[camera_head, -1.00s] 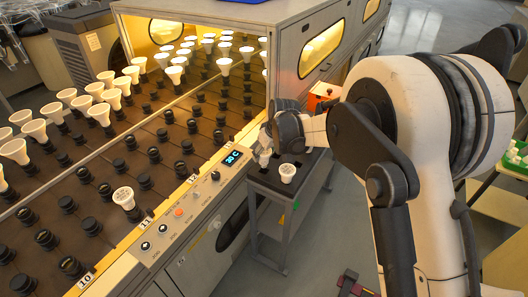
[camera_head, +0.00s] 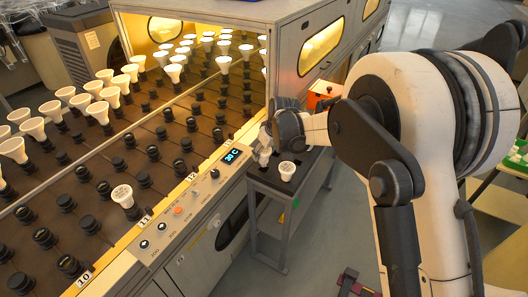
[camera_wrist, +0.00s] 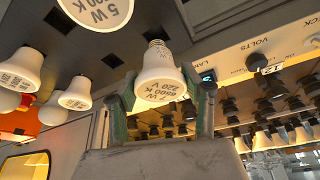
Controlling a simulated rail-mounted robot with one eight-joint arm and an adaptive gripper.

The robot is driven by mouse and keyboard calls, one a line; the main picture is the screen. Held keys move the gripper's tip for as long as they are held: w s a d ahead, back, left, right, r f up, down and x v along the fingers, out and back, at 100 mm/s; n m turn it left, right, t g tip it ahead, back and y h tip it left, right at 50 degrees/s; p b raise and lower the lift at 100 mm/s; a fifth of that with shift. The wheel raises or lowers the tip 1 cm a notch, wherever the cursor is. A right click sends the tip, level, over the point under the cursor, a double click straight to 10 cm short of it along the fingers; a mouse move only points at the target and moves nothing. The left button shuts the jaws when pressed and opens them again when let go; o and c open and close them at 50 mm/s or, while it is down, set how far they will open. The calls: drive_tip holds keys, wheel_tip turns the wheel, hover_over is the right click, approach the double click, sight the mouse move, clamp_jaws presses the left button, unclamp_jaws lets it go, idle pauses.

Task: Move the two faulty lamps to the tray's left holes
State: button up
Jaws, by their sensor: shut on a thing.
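My gripper (camera_wrist: 160,92) is shut on a white lamp (camera_wrist: 160,72) marked 7 W, 6500 K, 220 V. Its metal base overlaps a square hole of the dark tray (camera_wrist: 90,42); I cannot tell whether it has entered. In the head view my gripper (camera_head: 266,142) is over the left side of the tray (camera_head: 262,177), with part of a white lamp (camera_head: 264,157) below it. Another lamp (camera_head: 287,171) stands on the tray's near part.
An orange box (camera_head: 320,97) is behind.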

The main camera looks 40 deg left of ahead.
sight(264, 159)
drive_tip(key=shift+f+b, duration=1.3)
drive_tip(key=shift+f, duration=0.6)
drive_tip(key=o, duration=1.2)
drive_tip(key=shift+o, duration=0.2)
drive_tip(key=shift+r, duration=0.15)
drive_tip(key=v, duration=1.1)
drive_tip(key=shift+d+r, duration=0.25)
drive_tip(key=shift+r, duration=0.1)
